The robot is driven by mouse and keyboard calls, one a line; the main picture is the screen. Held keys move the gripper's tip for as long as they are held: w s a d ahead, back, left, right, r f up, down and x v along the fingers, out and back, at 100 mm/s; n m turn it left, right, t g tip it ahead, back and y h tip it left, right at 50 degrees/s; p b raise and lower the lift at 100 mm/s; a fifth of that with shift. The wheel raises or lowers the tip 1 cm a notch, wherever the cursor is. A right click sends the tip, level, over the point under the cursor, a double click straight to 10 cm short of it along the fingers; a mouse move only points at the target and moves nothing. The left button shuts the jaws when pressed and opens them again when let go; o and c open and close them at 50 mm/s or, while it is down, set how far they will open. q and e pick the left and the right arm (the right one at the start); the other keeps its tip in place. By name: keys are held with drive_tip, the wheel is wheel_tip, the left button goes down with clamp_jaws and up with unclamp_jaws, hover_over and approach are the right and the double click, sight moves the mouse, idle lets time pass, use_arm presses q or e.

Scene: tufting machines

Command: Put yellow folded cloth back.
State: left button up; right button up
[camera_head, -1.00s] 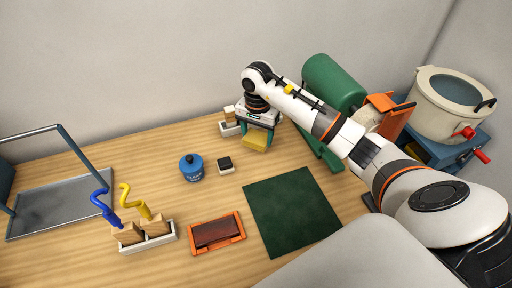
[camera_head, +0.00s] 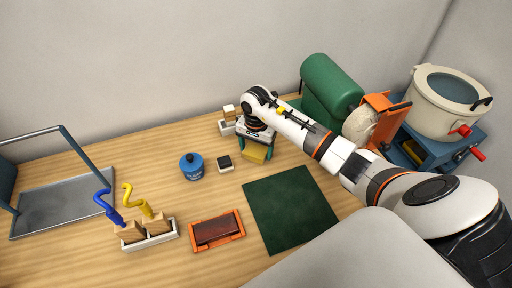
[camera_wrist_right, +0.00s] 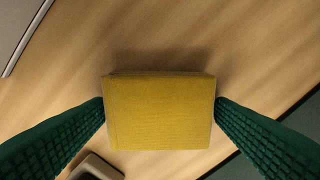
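The yellow folded cloth (camera_head: 254,155) is a thick yellow block between the green fingers of my right gripper (camera_head: 256,148). In the right wrist view the cloth (camera_wrist_right: 160,112) fills the gap, and both fingers of the gripper (camera_wrist_right: 160,105) press on its left and right sides. A soft shadow lies on the wood beside it; I cannot tell exactly how high it is above the table. My left gripper is not in view.
A dark green mat (camera_head: 290,210) lies in front. A green roller machine (camera_head: 331,90) is to the right.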

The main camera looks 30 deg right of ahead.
sight(256, 150)
drive_tip(key=shift+o, duration=0.6)
drive_tip(key=shift+r, duration=0.1)
drive_tip(key=shift+r+p, duration=0.2)
drive_tip(key=shift+p, duration=0.1)
wheel_tip(256, 150, up, 12)
drive_tip(key=b, duration=0.4)
drive_tip(key=shift+f, duration=0.15)
